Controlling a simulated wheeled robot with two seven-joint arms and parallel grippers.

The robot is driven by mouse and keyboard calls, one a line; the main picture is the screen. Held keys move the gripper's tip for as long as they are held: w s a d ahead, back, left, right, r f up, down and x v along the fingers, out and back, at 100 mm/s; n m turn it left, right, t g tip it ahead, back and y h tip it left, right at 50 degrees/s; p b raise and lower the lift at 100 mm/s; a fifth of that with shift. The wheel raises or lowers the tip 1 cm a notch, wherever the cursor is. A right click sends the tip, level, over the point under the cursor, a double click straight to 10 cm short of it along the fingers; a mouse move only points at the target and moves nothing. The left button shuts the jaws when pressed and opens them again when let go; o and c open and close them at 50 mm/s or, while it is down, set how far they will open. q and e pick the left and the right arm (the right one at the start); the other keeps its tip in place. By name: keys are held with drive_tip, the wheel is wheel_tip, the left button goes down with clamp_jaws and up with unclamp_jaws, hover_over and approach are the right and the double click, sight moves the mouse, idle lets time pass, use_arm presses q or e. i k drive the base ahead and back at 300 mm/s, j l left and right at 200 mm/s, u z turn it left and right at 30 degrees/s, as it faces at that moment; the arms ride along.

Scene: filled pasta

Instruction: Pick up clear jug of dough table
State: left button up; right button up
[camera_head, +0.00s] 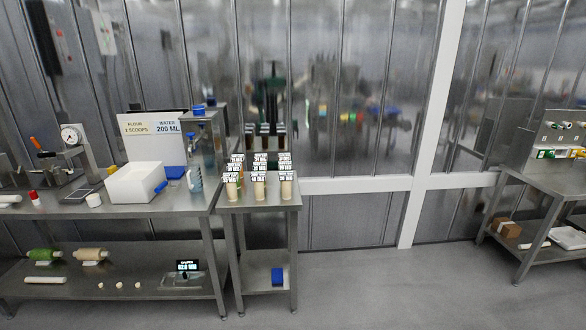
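A small clear jug with a bluish tint (195,180) stands upright on the steel table (185,207). It is below a tall steel dispenser with a blue cap (203,140), near the table's right end. From this distance I cannot tell whether the jug holds anything. No dough can be made out. Neither of my grippers shows in the head view.
A white bin (136,184) stands left of the jug, with a blue-handled tool beside it. A scale (75,150) is farther left. A smaller table (262,203) with several labelled cups adjoins on the right. The grey floor (390,285) in front is clear.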

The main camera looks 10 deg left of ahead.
sight(192, 170)
drive_tip(key=i+l, duration=0.15)
drive_tip(key=i, duration=0.6)
drive_tip(key=i+l+z, duration=0.1)
drive_tip(key=i, duration=0.6)
drive_tip(key=l, duration=0.1)
